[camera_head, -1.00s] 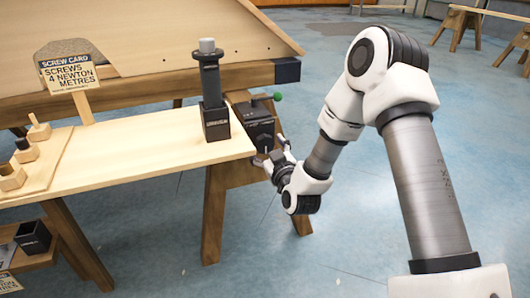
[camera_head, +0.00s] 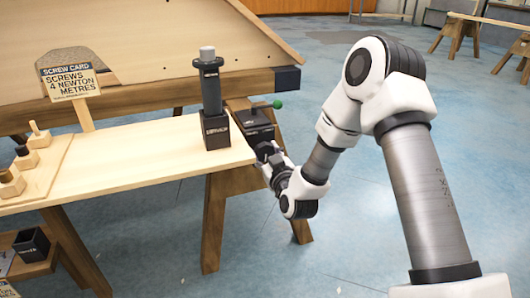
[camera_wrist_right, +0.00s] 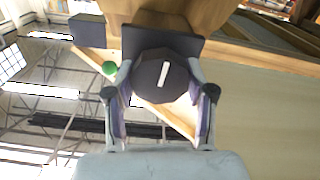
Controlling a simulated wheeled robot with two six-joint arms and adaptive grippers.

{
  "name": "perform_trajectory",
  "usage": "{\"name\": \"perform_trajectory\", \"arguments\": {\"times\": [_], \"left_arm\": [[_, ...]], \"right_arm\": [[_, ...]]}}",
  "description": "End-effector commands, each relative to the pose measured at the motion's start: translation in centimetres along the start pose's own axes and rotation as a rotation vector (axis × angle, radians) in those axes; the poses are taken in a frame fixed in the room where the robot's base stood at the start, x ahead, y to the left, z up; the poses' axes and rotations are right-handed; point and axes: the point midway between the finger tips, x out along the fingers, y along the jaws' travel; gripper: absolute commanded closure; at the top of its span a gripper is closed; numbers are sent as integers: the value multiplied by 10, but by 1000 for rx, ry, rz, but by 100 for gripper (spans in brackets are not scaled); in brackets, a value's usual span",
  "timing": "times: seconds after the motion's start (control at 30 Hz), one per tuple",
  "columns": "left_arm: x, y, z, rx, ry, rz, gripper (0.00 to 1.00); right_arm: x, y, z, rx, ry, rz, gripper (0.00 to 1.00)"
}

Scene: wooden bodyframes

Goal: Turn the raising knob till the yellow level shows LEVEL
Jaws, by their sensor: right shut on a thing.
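The raising knob (camera_wrist_right: 160,76) is a round dark knob with a white pointer line, slightly tilted, in the right wrist view. It sits on the front of a black box (camera_head: 255,125) at the end of the pale bench in the head view. My right gripper (camera_head: 267,152) is at the front of that box. In the right wrist view its two fingers (camera_wrist_right: 160,95) stand on either side of the knob, shut on it. I cannot make out a yellow level or its reading in either view. My left gripper is not in view.
A green ball (camera_head: 278,104) on a lever sticks out beside the box. A dark upright tool (camera_head: 209,85) stands in a black holder on the pale bench (camera_head: 140,150). A large wooden panel (camera_head: 170,40) rises behind. Open blue floor lies to the right.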

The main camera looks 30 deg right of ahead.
Motion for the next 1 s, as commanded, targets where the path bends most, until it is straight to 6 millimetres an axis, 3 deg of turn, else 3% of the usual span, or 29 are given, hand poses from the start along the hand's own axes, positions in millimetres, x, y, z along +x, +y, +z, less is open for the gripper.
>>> {"name": "perform_trajectory", "arguments": {"times": [1.0], "left_arm": [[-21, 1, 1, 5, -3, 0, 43]], "right_arm": [[0, 1, 0, 742, -1, 0, 81]]}}
